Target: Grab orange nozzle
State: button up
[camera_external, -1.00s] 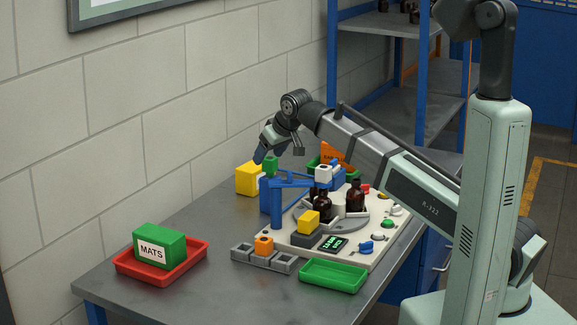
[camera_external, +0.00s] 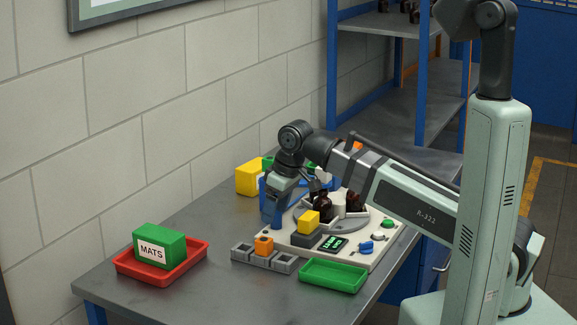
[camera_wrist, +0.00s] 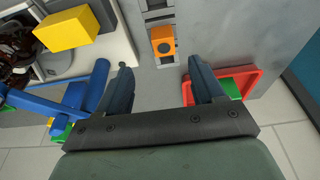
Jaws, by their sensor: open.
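The orange nozzle (camera_external: 263,245) is a small orange block with a dark round hole in its top. It sits in the middle slot of a grey holder (camera_external: 242,252) at the front of the table. In the wrist view the orange nozzle (camera_wrist: 163,40) shows beyond the fingertips, between their lines. My gripper (camera_wrist: 157,66) is open and empty, with two dark blue fingers spread apart. In the external view my gripper (camera_external: 272,217) points down, above and behind the nozzle, and is not touching it.
A yellow block (camera_external: 309,221) stands on the white machine base, with brown bottles (camera_external: 323,205) and a blue frame (camera_wrist: 75,100) close by. A green tray (camera_external: 333,275) lies right of the holder. A red tray (camera_external: 187,268) with a green MATS box (camera_external: 160,247) stands left. Table between is clear.

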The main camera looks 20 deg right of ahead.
aim_at(264, 239)
jog(key=shift+x, duration=2.1)
jog(key=shift+a+x, duration=0.2)
jog(key=shift+x, duration=1.1)
jog(key=shift+a+x, duration=0.15)
jog(key=shift+x, duration=1.15)
jog(key=shift+r, duration=0.1)
jog(key=c, duration=1.1)
jog(key=shift+r, duration=0.1)
